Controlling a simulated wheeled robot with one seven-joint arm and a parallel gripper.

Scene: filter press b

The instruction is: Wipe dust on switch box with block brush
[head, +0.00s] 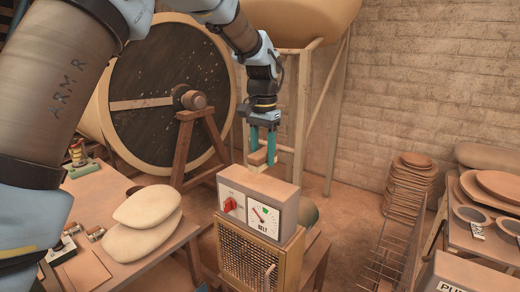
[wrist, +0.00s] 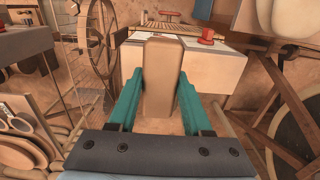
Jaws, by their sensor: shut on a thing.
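The switch box (head: 259,207) is a grey box with a red knob and a round dial marked "BELT" on its front, and its top looks brownish with dust. It also shows in the wrist view (wrist: 215,67), beyond the brush. My gripper (head: 262,150) is above the box's top and points down. Its teal fingers are shut on the block brush (head: 259,157), a tan wooden block. The brush fills the space between the fingers in the wrist view (wrist: 161,80). I cannot tell whether the brush's underside touches the box top; its bristles are hidden.
The switch box stands on a wooden cabinet with a mesh front (head: 245,258). A table with two pale sacks (head: 145,222) is at the left, before a large round drum (head: 165,90). Stacked brown dishes (head: 409,185) and a wire rack (head: 385,255) are at the right.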

